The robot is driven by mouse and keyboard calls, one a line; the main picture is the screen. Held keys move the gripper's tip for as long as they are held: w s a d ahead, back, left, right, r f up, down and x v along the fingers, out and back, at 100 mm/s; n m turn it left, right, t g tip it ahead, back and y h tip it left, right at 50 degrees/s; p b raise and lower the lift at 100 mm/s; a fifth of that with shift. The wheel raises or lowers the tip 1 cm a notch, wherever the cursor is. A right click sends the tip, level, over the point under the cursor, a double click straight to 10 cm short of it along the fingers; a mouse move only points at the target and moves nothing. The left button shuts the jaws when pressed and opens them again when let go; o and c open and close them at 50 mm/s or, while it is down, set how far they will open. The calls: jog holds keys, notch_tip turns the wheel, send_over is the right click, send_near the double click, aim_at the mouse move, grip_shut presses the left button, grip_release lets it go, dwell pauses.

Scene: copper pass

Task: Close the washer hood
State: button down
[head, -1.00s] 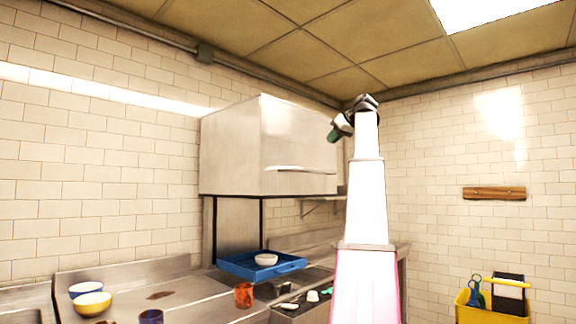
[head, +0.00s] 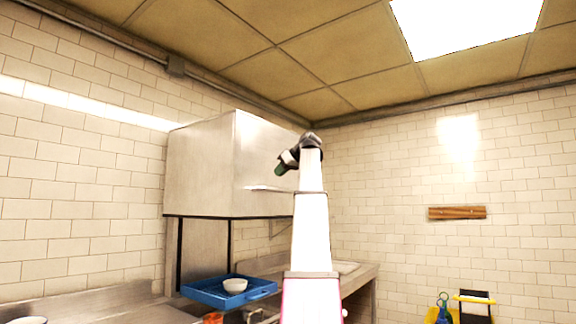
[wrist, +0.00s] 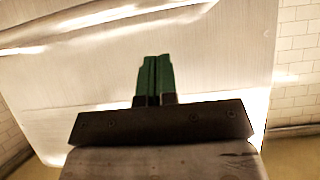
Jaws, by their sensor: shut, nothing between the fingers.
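The washer hood (head: 205,165) is a large steel box, raised on posts above the counter at the left wall. A gap shows under it, so it stands open. Its long handle (head: 268,188) runs along the lower front face. My gripper (head: 281,169) is in front of the hood's front face, near the right end of the handle. In the wrist view my gripper's green fingers (wrist: 155,78) are pressed together and empty, pointing at the hood's steel face (wrist: 215,65). I cannot tell whether they touch it.
A blue tray (head: 208,291) with a white bowl (head: 235,285) sits under the hood. A steel counter (head: 105,308) runs along the left wall. A wooden wall strip (head: 457,213) and a yellow caddy (head: 437,316) are at right.

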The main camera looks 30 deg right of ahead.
jog(key=shift+w+a+f, duration=0.1)
jog(key=shift+w+f, duration=0.1)
jog(key=shift+f, duration=0.5)
jog(key=shift+w+a+f, duration=0.1)
jog(key=shift+w+f, duration=0.1)
jog(key=shift+f, duration=0.55)
jog(key=shift+w+a+f, duration=0.1)
jog(key=shift+w+f, duration=0.1)
jog(key=shift+f, duration=0.5)
notch_tip(320, 180, down, 40)
jog(key=shift+r, duration=0.15)
